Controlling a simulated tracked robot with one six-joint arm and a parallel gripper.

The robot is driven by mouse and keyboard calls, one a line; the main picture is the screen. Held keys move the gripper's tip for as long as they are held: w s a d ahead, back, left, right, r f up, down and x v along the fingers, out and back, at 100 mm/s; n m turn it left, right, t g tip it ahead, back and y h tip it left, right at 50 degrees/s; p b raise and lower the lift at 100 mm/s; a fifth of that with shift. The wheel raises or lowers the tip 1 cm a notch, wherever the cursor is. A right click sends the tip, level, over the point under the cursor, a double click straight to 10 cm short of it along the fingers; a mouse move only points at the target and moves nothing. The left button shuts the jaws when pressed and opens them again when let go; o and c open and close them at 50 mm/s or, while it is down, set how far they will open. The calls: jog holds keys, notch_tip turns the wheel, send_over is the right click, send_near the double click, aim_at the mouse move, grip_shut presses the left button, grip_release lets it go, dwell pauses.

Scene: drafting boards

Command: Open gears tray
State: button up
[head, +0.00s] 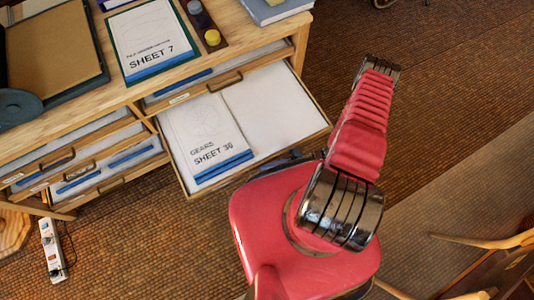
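The gears tray (238,172) is a shallow wooden drawer pulled well out of the cabinet's right side. Inside it lies a white sheet (207,133) marked "GEARS SHEET 30" with a blue strip, beside a blank white area. The dark end of my gripper (290,160) shows at the tray's front edge, partly behind my red arm. I cannot tell whether its fingers touch the tray's handle, or whether they are open or shut. The handle itself is hidden.
The wooden cabinet (118,97) has other drawers on the left and one above the gears tray. On top lie a "SHEET 7" board (150,42) and a grey book (275,10). A power strip (52,250) lies on the floor. A wooden chair (485,262) stands lower right.

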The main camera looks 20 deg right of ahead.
dwell(0.3)
jog(key=shift+d+r, duration=0.1)
jog(key=shift+d, duration=0.35)
jog(key=v, duration=1.3)
jog(key=shift+s+a, duration=0.1)
